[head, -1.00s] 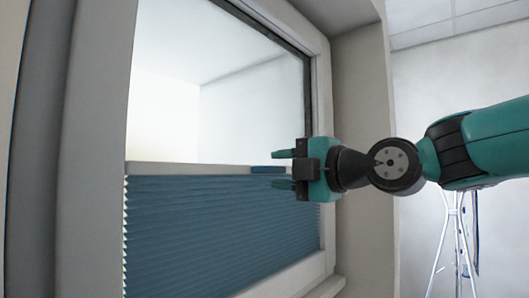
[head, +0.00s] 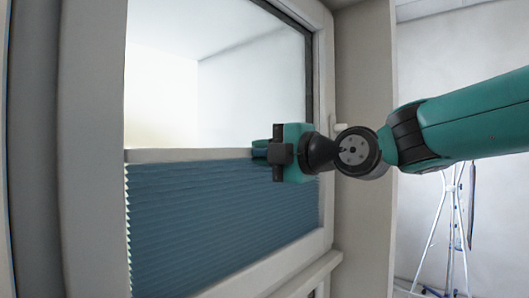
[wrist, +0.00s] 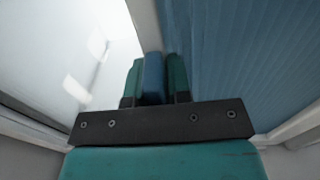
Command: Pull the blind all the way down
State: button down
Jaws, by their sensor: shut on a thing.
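The blue pleated blind (head: 200,215) covers the lower part of the window in the head view, with bare glass above it. Its pale top rail (head: 185,155) runs across the window at about mid-height. My gripper (head: 262,150) is at the right part of this rail, shut on the blind's blue handle. In the wrist view the blue handle (wrist: 153,78) sits between the two teal fingers of my gripper (wrist: 155,80), touching both. The blind's fabric (wrist: 235,60) fills the right of that view. In the head view the gripper mostly hides the handle.
A light window frame (head: 90,150) surrounds the glass (head: 220,80). A sill (head: 305,275) juts out below at the right. A white metal stand (head: 450,220) stands on the floor at the far right, apart from the window.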

aim_at(251, 226)
notch_tip(251, 226, down, 15)
jog(key=b, duration=1.8)
jog(key=shift+r+b, duration=0.2)
jog(key=shift+b, duration=0.15)
jog(key=shift+r, duration=0.1)
jog(key=c, duration=1.1)
grip_release()
jog(key=shift+b+v, duration=4.4)
jog(key=shift+v, duration=4.35)
